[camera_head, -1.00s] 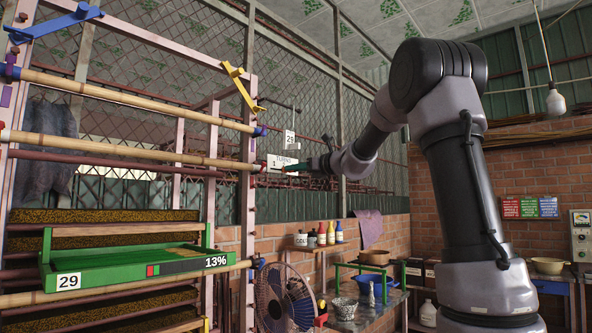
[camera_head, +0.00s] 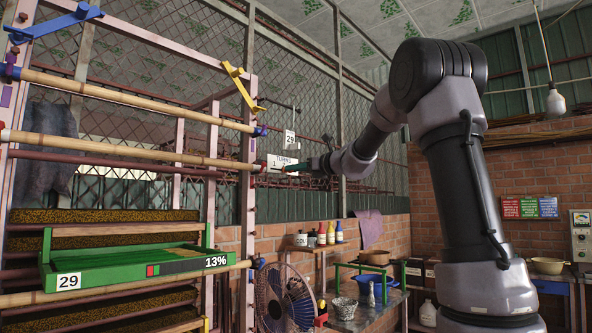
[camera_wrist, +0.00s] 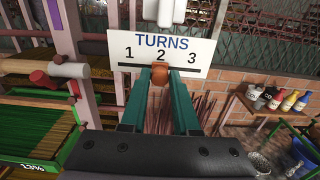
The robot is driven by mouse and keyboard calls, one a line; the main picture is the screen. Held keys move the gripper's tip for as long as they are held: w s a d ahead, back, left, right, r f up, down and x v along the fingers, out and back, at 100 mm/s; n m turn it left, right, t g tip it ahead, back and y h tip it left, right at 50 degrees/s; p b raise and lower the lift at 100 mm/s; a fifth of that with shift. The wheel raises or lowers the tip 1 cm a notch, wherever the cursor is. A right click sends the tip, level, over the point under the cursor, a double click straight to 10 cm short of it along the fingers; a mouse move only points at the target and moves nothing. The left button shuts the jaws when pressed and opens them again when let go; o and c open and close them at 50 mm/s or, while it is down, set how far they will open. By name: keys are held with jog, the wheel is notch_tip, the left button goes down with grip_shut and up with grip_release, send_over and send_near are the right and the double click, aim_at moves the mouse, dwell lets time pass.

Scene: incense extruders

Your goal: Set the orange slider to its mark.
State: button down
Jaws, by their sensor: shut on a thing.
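The orange slider (camera_wrist: 160,72) sits on the dark line of a white plate (camera_wrist: 145,48) marked TURNS 1, 2, 3, just below the 2. The teal fingers of my gripper (camera_wrist: 159,88) are shut on it from both sides in the wrist view. In the head view my gripper (camera_head: 312,166) reaches leftward to the same plate (camera_head: 280,162), and its fingers hide the slider and the right part of the scale there. A small tag reading 29 (camera_head: 290,137) hangs above the plate.
A rack with bamboo poles (camera_head: 120,147) stands at left, holding a green tray (camera_head: 110,275) marked 29 with a 13% bar. A fan (camera_head: 284,298) stands low in the middle. Bottles (camera_wrist: 278,100) stand on a shelf below right of the plate.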

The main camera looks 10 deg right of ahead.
jog(key=shift+w+d, duration=0.7)
jog(key=shift+d, duration=0.35)
jog(key=shift+w+d, duration=0.7)
jog(key=shift+d, duration=0.3)
jog(key=c, duration=0.7)
grip_release()
jog(key=shift+d, duration=0.1)
jog(key=shift+o, duration=0.2)
jog(key=v, duration=1)
jog(key=shift+s+d, duration=0.15)
jog(key=shift+s, duration=0.15)
